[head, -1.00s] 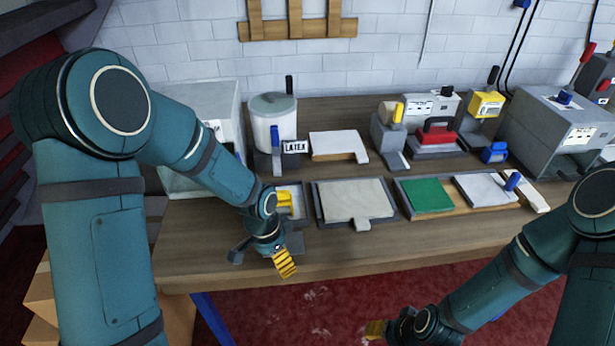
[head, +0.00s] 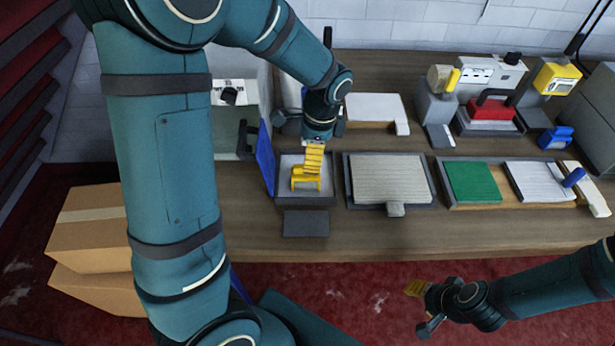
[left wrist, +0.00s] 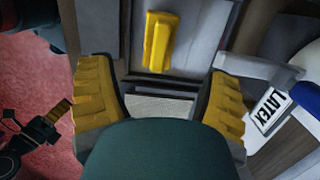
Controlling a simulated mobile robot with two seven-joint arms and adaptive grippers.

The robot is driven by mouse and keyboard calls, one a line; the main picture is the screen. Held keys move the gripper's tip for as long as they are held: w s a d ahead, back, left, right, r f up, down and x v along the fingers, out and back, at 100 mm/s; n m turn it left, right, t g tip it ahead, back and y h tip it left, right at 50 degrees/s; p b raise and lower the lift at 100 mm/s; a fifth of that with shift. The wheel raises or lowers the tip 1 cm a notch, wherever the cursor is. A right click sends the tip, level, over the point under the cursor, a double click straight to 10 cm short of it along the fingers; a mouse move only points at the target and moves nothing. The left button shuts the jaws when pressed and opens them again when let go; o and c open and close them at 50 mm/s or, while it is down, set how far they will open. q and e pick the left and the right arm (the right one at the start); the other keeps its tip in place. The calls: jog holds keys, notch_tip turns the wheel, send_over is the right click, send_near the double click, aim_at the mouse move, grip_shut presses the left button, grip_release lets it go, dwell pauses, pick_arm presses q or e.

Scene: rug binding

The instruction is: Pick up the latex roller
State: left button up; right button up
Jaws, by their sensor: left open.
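A yellow piece (head: 305,181), which looks like the latex roller, lies in a shallow grey tray (head: 326,191) at the left of the bench. The left wrist view shows it as a yellow bar (left wrist: 159,41) beyond the fingertips. My left gripper (head: 315,155) is over the back of the tray, just behind the roller in the head view. In the left wrist view its yellow-padded fingers (left wrist: 160,92) are spread wide with nothing between them. My right gripper (head: 420,300) hangs in front of the bench, away from the tray; its opening is unclear.
A blue panel (head: 266,158) stands at the tray's left edge. A framed beige mat (head: 388,178) and a green pad (head: 471,182) lie to the right. The white LATEX label (left wrist: 271,110) shows in the left wrist view. Cardboard boxes (head: 90,230) stand at the left.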

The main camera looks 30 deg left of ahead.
aim_at(305, 176)
pick_arm(q)
jog(key=f, duration=0.3)
jog(key=f+b, duration=0.1)
jog(key=f, duration=0.2)
jog(key=a+f, duration=0.1)
jog(key=f, duration=0.2)
jog(key=shift+s+a, duration=0.1)
jog(key=shift+s, duration=0.3)
grip_shut()
